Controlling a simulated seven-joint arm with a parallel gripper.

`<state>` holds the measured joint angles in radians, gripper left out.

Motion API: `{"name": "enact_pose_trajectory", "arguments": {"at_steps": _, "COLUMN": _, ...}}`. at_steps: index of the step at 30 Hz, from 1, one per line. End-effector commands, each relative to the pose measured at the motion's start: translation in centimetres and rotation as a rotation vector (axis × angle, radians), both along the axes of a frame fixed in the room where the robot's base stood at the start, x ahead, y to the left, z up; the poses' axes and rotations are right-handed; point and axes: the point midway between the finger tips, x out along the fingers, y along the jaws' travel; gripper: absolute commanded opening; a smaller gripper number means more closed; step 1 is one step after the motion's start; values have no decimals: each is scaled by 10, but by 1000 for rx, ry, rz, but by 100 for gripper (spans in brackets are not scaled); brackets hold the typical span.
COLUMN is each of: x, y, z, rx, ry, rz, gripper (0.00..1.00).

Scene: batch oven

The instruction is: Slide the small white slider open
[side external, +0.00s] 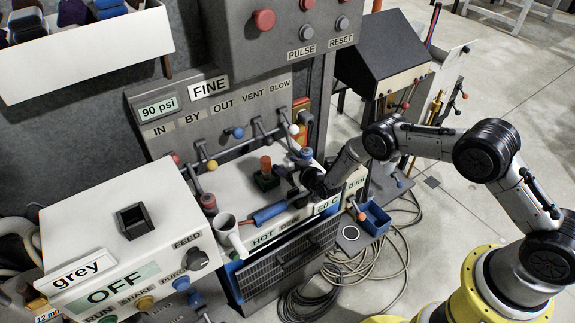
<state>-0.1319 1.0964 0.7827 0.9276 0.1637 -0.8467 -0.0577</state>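I cannot pick out the small white slider for certain. A white ball knob (293,129) sits on a lever under the BLOW label on the oven's upright panel. A white cup-like piece (227,226) stands at the front left of the oven's pale top. My gripper (293,186) is low over the right part of that top, close to a blue-capped piece (306,154) and a dark block with an orange cylinder (266,171). Its fingers are small and dark, so I cannot tell whether they are open, shut or touching anything. My wrist hides part of the top's right side.
A blue-handled tool (270,212) lies on the top left of my gripper. Levers with coloured knobs line the panel behind. A white box marked OFF (125,240) stands at left. A blue bin (374,219) and loose hoses (375,265) are at right.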

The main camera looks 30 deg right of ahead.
Motion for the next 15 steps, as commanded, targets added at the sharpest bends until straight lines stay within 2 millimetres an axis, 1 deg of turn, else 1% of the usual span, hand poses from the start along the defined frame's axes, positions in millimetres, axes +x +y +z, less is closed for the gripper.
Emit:
{"name": "enact_pose_trajectory", "arguments": {"at_steps": 8, "x": -4, "y": 1, "z": 3, "rx": 0, "ry": -1, "rz": 1, "gripper": 75}}
{"name": "enact_pose_trajectory", "arguments": {"at_steps": 11, "x": -14, "y": 1, "z": 6, "rx": -1, "ry": 1, "rz": 1, "gripper": 75}}
{"name": "enact_pose_trajectory", "arguments": {"at_steps": 15, "x": -35, "y": 1, "z": 15, "rx": -1, "ry": 1, "rz": 1, "gripper": 75}}
